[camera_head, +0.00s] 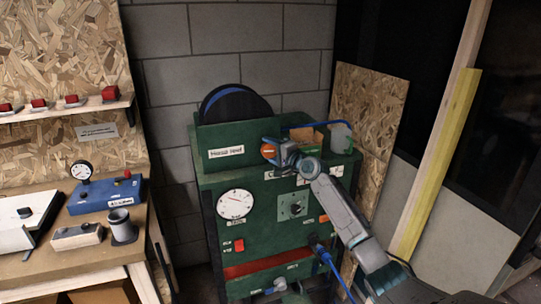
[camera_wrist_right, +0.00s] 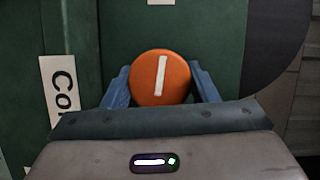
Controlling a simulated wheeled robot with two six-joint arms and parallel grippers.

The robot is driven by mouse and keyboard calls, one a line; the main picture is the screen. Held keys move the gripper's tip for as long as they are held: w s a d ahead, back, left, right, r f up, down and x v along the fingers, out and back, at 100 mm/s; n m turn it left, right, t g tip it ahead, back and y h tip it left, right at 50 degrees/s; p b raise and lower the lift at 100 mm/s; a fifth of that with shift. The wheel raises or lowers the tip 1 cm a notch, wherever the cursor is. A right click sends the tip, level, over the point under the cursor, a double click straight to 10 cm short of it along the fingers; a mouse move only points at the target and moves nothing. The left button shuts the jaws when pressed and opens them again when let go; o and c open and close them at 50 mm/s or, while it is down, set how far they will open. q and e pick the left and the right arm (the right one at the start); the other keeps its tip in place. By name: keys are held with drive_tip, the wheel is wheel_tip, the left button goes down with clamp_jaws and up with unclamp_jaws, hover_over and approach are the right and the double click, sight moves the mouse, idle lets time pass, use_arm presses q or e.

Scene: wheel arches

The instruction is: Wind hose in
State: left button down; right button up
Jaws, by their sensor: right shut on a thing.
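The hose reel (camera_head: 236,104) is a dark drum with a blue band, standing behind a green panel labelled "Hose reel" on top of the green cabinet (camera_head: 262,215). An orange round knob (camera_head: 267,151) with a white line sits to the right of that label. My right gripper (camera_head: 273,148) is shut on this knob. In the right wrist view the orange knob (camera_wrist_right: 160,78) lies between the two blue fingers, its white line nearly upright. A blue hose or cable (camera_head: 330,265) hangs from the cabinet's lower right front. My left gripper is not in view.
The cabinet front carries a dial gauge (camera_head: 236,204), a dark selector plate (camera_head: 292,206) and a red switch (camera_head: 239,245). A cardboard box (camera_head: 306,138) and a pale container (camera_head: 340,138) stand on top. A workbench (camera_head: 75,262) with instruments is at left; boards lean at right.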

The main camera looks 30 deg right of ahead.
drive_tip(key=m+b, duration=0.1)
drive_tip(key=m+t+b, duration=0.1)
drive_tip(key=m, duration=0.1)
drive_tip(key=shift+f+m, duration=0.3)
drive_tip(key=shift+f, duration=0.05)
drive_tip(key=m+t+b, duration=0.1)
drive_tip(key=m, duration=0.1)
drive_tip(key=shift+a+m, duration=0.1)
drive_tip(key=shift+m, duration=0.3)
drive_tip(key=shift+r+m+t+h+b, duration=0.15)
drive_tip(key=shift+m+t+h+b, duration=0.6)
drive_tip(key=shift+m, duration=1.05)
drive_tip(key=o, duration=1)
drive_tip(key=shift+r, duration=0.1)
